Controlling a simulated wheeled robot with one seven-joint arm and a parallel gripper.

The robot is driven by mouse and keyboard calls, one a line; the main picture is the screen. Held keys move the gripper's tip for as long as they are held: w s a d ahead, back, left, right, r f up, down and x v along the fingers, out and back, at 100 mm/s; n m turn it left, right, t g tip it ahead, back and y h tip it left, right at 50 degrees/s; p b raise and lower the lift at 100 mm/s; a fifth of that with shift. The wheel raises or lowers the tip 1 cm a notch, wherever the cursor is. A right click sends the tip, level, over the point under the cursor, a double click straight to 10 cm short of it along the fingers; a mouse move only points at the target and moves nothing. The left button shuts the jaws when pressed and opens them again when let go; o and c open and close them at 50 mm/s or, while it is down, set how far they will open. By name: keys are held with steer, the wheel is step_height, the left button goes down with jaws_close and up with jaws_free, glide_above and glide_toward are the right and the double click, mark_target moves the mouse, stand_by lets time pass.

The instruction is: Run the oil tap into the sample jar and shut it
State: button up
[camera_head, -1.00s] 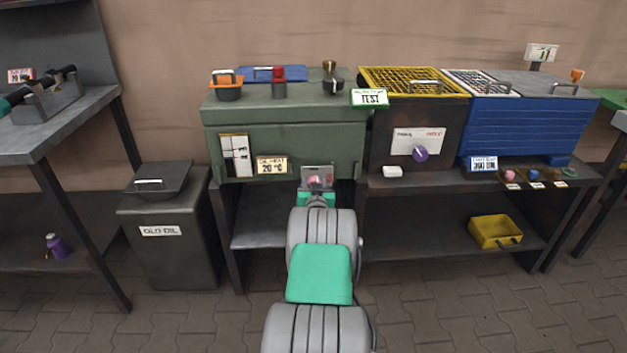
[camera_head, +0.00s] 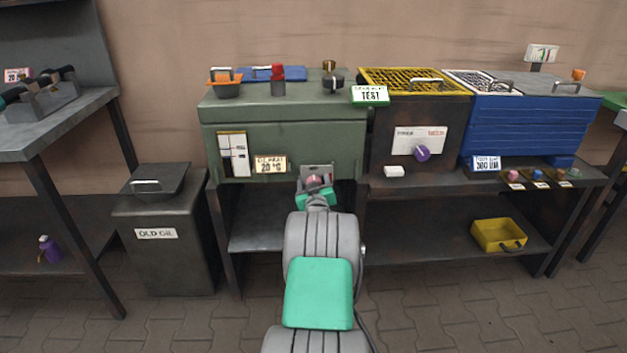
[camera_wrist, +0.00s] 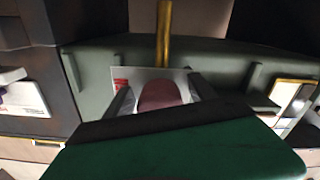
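A green tank (camera_head: 283,140) stands at the back middle, with a "20 °C" label on its front. My gripper (camera_head: 316,181) is at the lower right of the tank's front. In the wrist view, my gripper's fingers (camera_wrist: 162,98) stand apart on either side of a dark red knob (camera_wrist: 162,95). Narrow gaps seem to show beside the knob, and contact is not clear. A brass pipe (camera_wrist: 164,32) runs beyond the knob, with a pale plate behind it. I cannot make out a sample jar for certain; small vessels stand on the tank top, including a dark cup (camera_head: 333,85).
A grey cup with a red top (camera_head: 278,80) and an orange tray (camera_head: 225,88) are on the tank. An "OLD OIL" bin (camera_head: 165,255) stands left. A dark unit with a purple knob (camera_head: 422,153) and a blue washer (camera_head: 525,128) stand right. A yellow bin (camera_head: 497,236) is on the lower shelf.

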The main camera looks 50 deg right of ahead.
steer(key=p+v, duration=0.2)
steer(key=v, duration=0.5)
steer(key=shift+s+a, duration=0.25)
steer(key=shift+s, duration=0.05)
